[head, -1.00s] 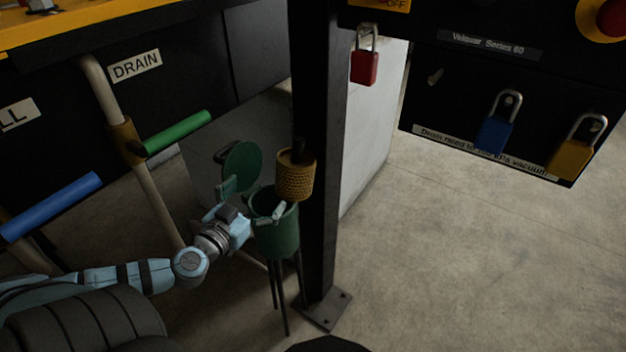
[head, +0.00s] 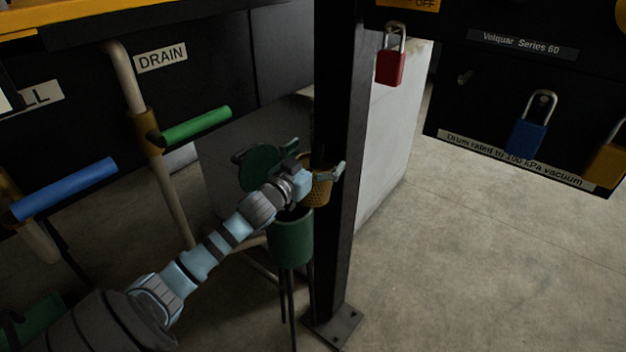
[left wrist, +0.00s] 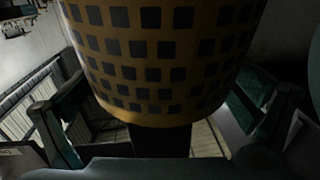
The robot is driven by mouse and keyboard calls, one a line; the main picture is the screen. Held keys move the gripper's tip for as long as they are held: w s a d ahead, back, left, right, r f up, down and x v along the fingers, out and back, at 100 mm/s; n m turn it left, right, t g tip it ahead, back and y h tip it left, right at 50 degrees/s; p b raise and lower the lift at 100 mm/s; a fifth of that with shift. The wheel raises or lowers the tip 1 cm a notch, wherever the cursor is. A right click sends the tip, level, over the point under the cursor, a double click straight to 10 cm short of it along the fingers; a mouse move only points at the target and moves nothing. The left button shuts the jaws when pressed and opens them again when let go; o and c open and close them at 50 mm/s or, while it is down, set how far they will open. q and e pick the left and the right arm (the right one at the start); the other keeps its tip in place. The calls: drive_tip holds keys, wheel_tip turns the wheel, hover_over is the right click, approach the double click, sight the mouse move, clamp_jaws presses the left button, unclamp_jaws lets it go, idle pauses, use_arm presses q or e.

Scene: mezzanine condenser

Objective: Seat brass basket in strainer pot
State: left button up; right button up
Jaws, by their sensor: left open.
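The brass basket (head: 320,190), a perforated cup, is beside the dark post, above and slightly right of the pot mouth in the head view. My left gripper (head: 316,165) is open at the basket and partly covers it; its top is hidden. In the left wrist view the basket (left wrist: 160,60) fills the top centre, between the spread fingers, with visible gaps on both sides. The green strainer pot (head: 292,240) stands on thin dark legs below, its mouth partly hidden by my wrist. Its round green lid (head: 258,166) is raised behind. My right gripper is out of view.
The dark post (head: 338,220) stands close to the right of the pot and basket. Pipes with a green handle (head: 197,124) and a blue handle (head: 65,188) are to the left. A panel with padlocks (head: 527,125) hangs at upper right. The floor at right is clear.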

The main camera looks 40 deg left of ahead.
use_arm(q)
drive_tip(key=shift+s, duration=0.15)
drive_tip(key=c, duration=0.5)
clamp_jaws()
